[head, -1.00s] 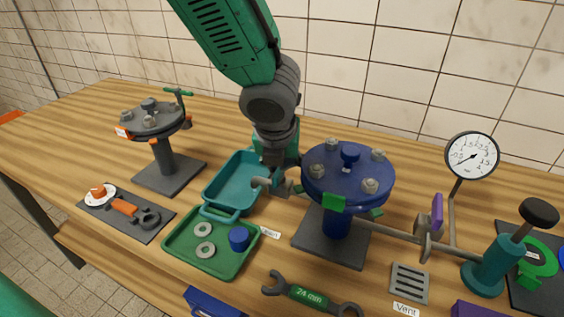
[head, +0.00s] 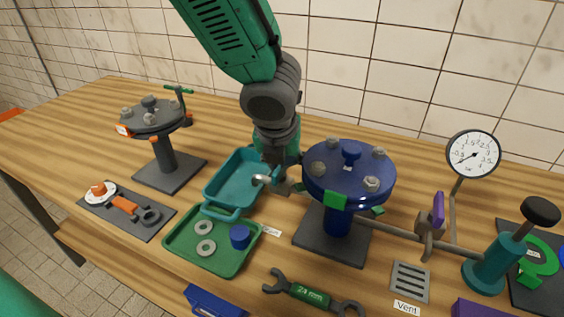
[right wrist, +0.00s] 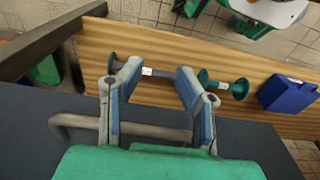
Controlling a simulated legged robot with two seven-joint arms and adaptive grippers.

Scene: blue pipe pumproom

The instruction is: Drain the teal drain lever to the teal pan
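The teal pan (head: 215,193) sits on the bench left of the blue flanged vessel (head: 349,178). A grey drain spout (head: 262,180) points left over the pan's right side. My left arm comes down from the top, and its gripper (head: 281,163) is beside the vessel's left edge, above the spout. The arm's wrist hides most of that gripper and the teal drain lever, so I cannot tell whether they touch. My right gripper (right wrist: 155,78) shows in the right wrist view with its fingers apart and nothing between them; it is outside the head view.
A green tray (head: 182,250) with washers and a blue cap stands before the pan. A grey flange stand (head: 165,165) is at left. A pressure gauge (head: 473,154), purple lever (head: 437,213) and teal hand pump (head: 490,268) are at right. A wrench (head: 310,297) lies in front.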

